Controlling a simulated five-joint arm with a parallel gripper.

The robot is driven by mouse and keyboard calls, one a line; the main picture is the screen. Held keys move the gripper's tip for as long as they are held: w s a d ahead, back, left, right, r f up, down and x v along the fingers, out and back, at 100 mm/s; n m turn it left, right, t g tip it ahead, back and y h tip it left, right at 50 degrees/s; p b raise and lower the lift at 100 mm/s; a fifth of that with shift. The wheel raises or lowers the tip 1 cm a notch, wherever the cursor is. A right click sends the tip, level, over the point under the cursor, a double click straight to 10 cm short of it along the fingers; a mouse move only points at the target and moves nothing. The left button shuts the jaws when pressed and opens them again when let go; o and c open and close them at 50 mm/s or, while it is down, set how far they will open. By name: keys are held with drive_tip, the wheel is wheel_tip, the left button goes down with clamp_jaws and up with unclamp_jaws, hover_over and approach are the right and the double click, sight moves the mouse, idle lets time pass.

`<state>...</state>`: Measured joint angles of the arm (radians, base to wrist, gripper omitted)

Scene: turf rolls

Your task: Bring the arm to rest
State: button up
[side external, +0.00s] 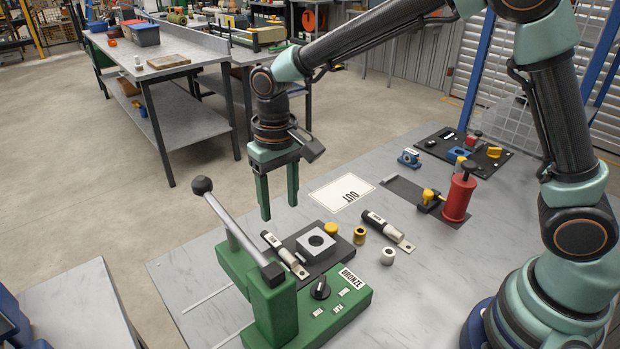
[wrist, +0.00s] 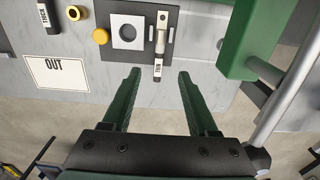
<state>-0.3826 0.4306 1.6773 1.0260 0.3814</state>
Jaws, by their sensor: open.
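My gripper (side external: 278,191) has two green fingers pointing down, spread apart with nothing between them. It hangs above the far edge of the grey worktable (side external: 205,258), clear of the things on it. The wrist view also shows the open fingers (wrist: 158,82), with the table edge and floor beyond and between them. My arm reaches across from the right, bent at the elbow.
A green press (side external: 270,300) with a long lever (side external: 230,222) stands close to my gripper. Beside it are a dark plate with a grey block (side external: 316,241), black-handled tools (side external: 382,227), an OUT card (side external: 342,193) and a red cylinder (side external: 458,197). Another bench (side external: 170,70) stands behind.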

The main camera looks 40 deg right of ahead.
drive_tip(key=s+d+r+t, duration=0.2)
drive_tip(key=s+d+r, duration=0.3)
drive_tip(key=d, duration=0.3)
drive_tip(key=s+d+r+t, duration=0.3)
drive_tip(key=s+d+r, duration=0.3)
drive_tip(key=s+d, duration=0.1)
drive_tip(key=shift+s+d+t, duration=0.3)
drive_tip(key=shift+d, duration=0.45)
